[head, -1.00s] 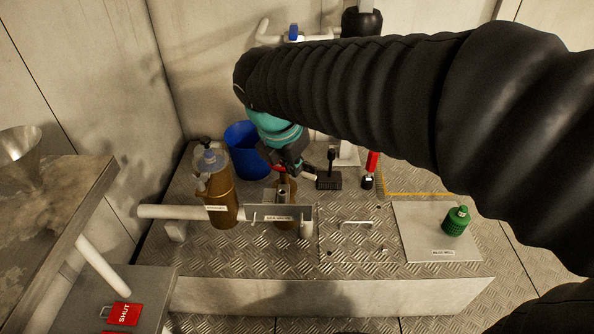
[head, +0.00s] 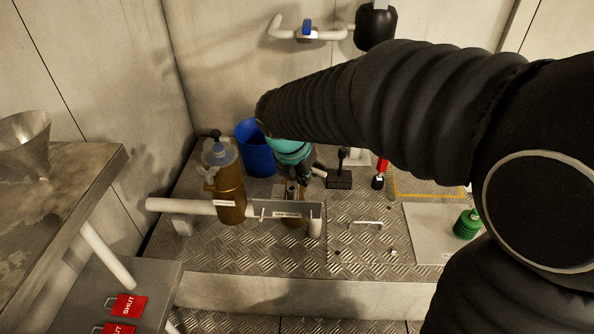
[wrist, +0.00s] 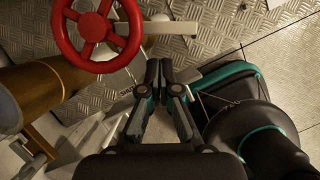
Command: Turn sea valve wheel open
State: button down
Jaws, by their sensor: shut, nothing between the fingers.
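The red valve wheel (wrist: 97,33) shows at the top left of the wrist view, its top edge cut off. My gripper (wrist: 160,66) is shut and empty, its fingertips below and to the right of the wheel's rim, apart from it in the picture. In the head view the sea valve (head: 294,221) stands behind a labelled plate (head: 268,209). The wheel cannot be made out there. My gripper (head: 303,176) is small and dark there, beside the valve's top, with its fingertips unclear.
A bronze strainer (head: 229,188) stands left of the valve on a white pipe (head: 180,205). A blue bucket (head: 252,158) stands behind. A black brush (head: 339,181) and a loose rod (head: 367,223) lie right. Red SHUT tags (head: 127,305) lie front left. The plate floor between is mostly clear.

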jog(key=shift+w+d, duration=0.25)
jog(key=shift+w, duration=0.25)
jog(key=shift+w+d, duration=0.25)
jog(key=shift+w, duration=0.25)
